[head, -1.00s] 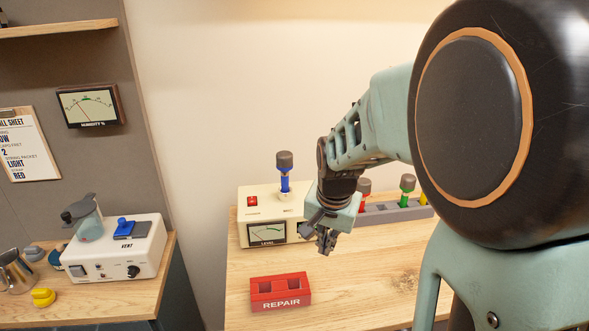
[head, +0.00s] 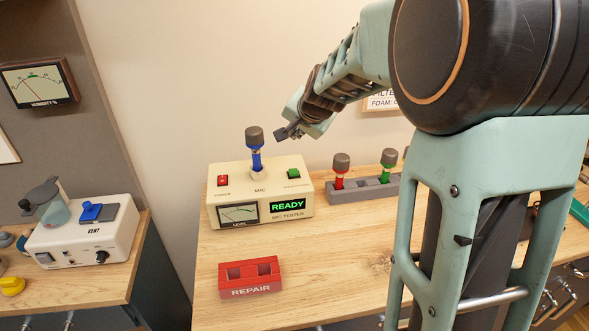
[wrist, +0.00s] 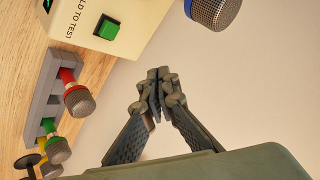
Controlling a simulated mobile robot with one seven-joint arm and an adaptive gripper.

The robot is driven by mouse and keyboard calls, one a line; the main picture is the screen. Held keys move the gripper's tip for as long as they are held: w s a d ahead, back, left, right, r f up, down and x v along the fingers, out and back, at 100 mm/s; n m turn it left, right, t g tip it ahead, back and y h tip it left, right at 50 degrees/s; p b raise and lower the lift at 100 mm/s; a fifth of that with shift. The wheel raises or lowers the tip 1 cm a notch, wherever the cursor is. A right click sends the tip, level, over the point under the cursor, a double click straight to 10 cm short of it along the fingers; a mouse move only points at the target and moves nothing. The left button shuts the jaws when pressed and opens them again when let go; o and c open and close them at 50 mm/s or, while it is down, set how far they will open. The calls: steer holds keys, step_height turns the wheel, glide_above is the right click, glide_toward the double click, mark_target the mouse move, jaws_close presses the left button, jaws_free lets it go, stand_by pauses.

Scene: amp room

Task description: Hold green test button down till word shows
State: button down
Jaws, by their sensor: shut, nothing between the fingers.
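The cream mic tester (head: 262,190) stands on the wooden table. Its green test button (head: 293,173) is at the right of its top face, and it also shows in the wrist view (wrist: 106,28) beside lettering ending in "LD TO TEST". The tester's display (head: 288,206) reads "READY" in green. A blue microphone (head: 255,150) stands upright in the tester. My gripper (head: 282,134) is shut and empty, above the tester and apart from the button. In the wrist view its closed fingertips (wrist: 158,92) are clear of the button and of the blue microphone (wrist: 212,10).
A grey rack (head: 365,190) with red (head: 341,168) and green (head: 388,163) microphones stands right of the tester. A red repair tray (head: 250,277) lies in front. A VENT unit (head: 85,235) is on the left table. The table between tester and repair tray is bare.

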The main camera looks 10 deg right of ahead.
mark_target(295, 173)
steer(key=shift+f, duration=0.1)
step_height(295, 173, down, 9)
steer(key=b, duration=0.7)
steer(key=shift+b, duration=0.35)
stand_by(1.0)
steer(key=shift+f+b, duration=0.3)
steer(key=shift+b, duration=0.2)
steer(key=shift+f+b, duration=0.45)
steer(key=shift+f, duration=0.05)
stand_by(1.5)
steer(key=shift+r, duration=0.1)
stand_by(1.1)
steer(key=shift+r+p, duration=0.7)
steer(key=shift+r, duration=0.15)
